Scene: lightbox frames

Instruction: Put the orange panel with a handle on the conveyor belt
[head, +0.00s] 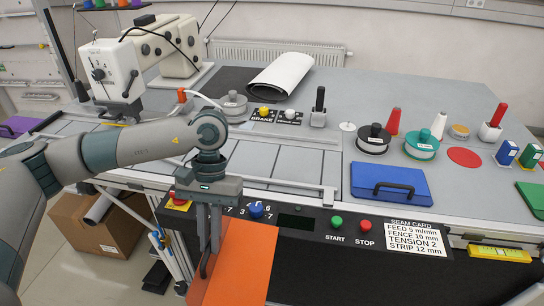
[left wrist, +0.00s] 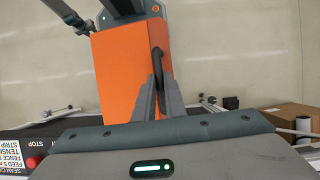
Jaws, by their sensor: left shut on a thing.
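The orange panel (head: 246,262) hangs in front of the table's front edge, at the bottom of the head view. My left gripper (head: 209,240) is shut on its black handle (head: 205,264), with the fingers pointing down. In the left wrist view the orange panel (left wrist: 118,68) lies beyond the fingers, and the handle (left wrist: 157,62) sits between the fingertips. A flat grey segmented surface (head: 285,163), which looks like the conveyor belt, runs along the front of the table behind the gripper. My right gripper is not in view.
A control strip with a green button (head: 336,222) and red button (head: 365,226) lines the front edge. A blue panel with a handle (head: 390,184) lies to the right. A sewing machine (head: 110,72) stands at left. The segmented surface right of my arm looks clear.

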